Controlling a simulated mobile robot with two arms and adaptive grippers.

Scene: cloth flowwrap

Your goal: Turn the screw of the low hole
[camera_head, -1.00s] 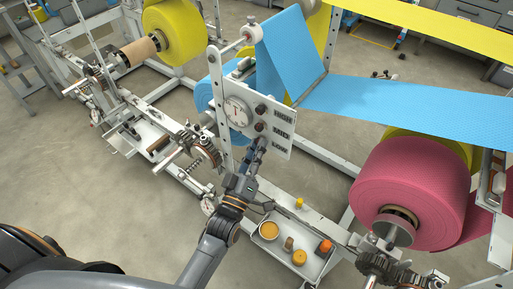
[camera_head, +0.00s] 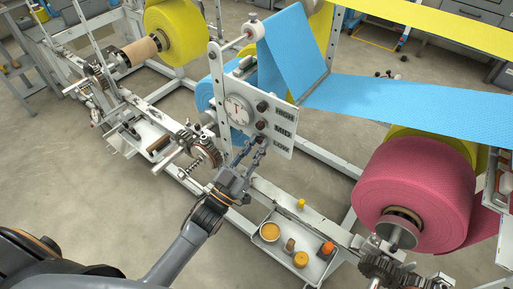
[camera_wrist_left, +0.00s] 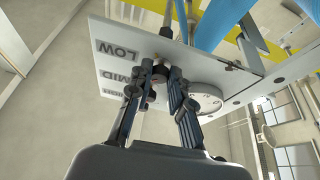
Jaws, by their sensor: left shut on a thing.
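A white upright plate labelled HIGH, MID and LOW (camera_head: 290,147) stands in the middle of the head view, with a round dial (camera_head: 237,109) on it. Dark knob-like screws sit beside the HIGH (camera_head: 262,106) and MID (camera_head: 261,125) labels. My left gripper (camera_head: 254,146) reaches up to the plate at the LOW row. In the left wrist view, its two fingers close around the low screw (camera_wrist_left: 160,67), one on each side. The fingers hide most of this screw in the head view. My right gripper is not in view.
A tray (camera_head: 262,254) with yellow and orange small parts lies below right of my left gripper. A pink roll (camera_head: 415,190) stands at the right and a blue web (camera_head: 400,98) runs behind the plate. Shafts and gears (camera_head: 205,150) lie close to the left.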

